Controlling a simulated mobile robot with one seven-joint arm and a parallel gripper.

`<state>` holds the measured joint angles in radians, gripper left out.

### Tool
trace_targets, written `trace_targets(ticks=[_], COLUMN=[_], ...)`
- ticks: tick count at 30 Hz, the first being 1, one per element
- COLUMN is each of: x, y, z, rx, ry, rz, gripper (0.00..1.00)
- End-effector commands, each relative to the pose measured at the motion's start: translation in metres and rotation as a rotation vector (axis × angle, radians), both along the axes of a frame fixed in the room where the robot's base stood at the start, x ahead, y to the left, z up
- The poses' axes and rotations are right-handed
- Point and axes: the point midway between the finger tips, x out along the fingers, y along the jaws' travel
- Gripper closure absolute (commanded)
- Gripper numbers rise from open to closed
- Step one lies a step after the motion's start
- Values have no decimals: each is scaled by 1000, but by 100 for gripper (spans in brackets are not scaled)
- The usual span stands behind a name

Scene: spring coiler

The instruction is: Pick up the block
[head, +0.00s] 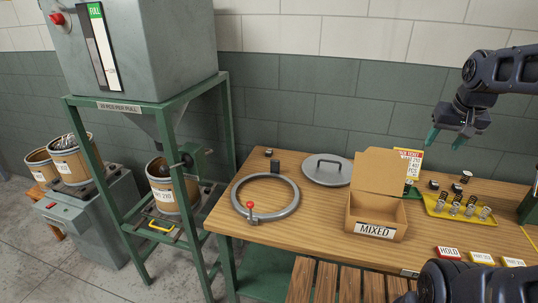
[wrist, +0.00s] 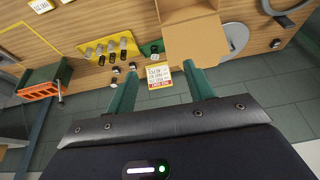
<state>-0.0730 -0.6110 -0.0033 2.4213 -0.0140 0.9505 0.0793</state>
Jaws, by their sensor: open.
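More small dark pieces (head: 433,185) sit by the yellow tray, so I cannot tell for certain which one is the block. My gripper (head: 446,140) is open and empty, raised above the back right of the table. In the wrist view its two green fingers (wrist: 160,80) are spread apart, with nothing held between them.
An open cardboard box (head: 375,231) labelled MIXED stands mid-table, beside a round metal lid (head: 327,170). A yellow tray (head: 440,209) holds several springs. A red-and-yellow printed card (head: 412,163) stands behind the box. A green frame machine (head: 225,120) is at the left. Bare tabletop lies around the ring (head: 240,187).

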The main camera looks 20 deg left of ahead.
Motion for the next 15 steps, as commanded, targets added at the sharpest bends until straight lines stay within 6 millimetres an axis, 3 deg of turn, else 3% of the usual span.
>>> trace_targets(ticks=[7, 15], x=[70, 144], y=[31, 76], z=[20, 27], rx=[13, 25], ry=[25, 49], rz=[2, -1], gripper=[47, 47])
